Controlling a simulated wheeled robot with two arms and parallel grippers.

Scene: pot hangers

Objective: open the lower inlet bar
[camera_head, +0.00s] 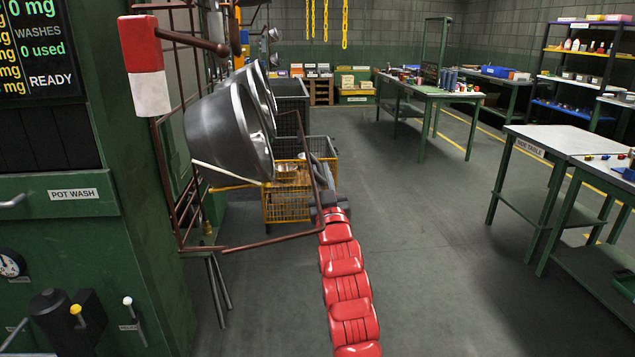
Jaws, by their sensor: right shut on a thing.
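The pot rack (170,190) stands at the left, made of thin rusty-brown rods. A rusty-brown bar (270,241) at its lower front reaches out to the right, then bends up along the pots; I take it to be the lower inlet bar. My right gripper (322,208), at the end of my red arm, is shut on the bar near its outer right corner. Its fingers are dark, small and partly hidden. Large grey metal pots (225,130) hang tilted in the rack behind the bar. My left gripper is not in view.
A red-and-white block (147,65) and a rod with a brown knob (222,49) are at the upper left. The green pot wash machine (60,230) stands left. A yellow crate (283,206) is behind the bar. Tables stand right, with open floor (430,240) between.

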